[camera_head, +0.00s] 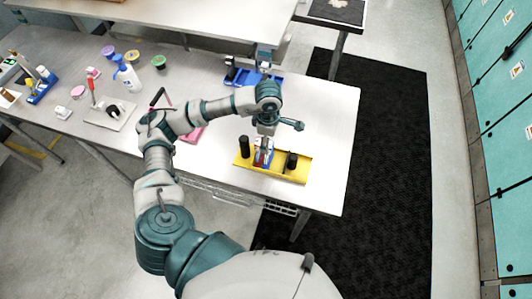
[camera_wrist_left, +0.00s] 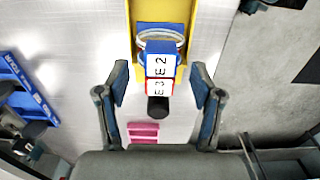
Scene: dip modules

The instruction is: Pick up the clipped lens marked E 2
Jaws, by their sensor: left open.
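The clipped lens marked E 2 shows in the left wrist view as a blue clip with a white label (camera_wrist_left: 162,66) and a clear round lens (camera_wrist_left: 160,42) above it. A red-edged piece marked E 3 (camera_wrist_left: 160,87) sits right against it. Both stand in a yellow tray (camera_wrist_left: 143,14), which also shows in the head view (camera_head: 299,179). My left gripper (camera_wrist_left: 160,84) is open, its fingers to either side of the labels and apart from them. In the head view my left gripper (camera_head: 264,146) is over the tray and partly hides the pieces. My right gripper is out of view.
Black cylinders (camera_head: 244,146) (camera_head: 292,161) stand at the tray's two ends. A blue holder (camera_head: 243,77), a pink block (camera_wrist_left: 143,133) and a spray bottle (camera_head: 127,75) are elsewhere on the white table (camera_head: 335,125). The table is clear right of the tray.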

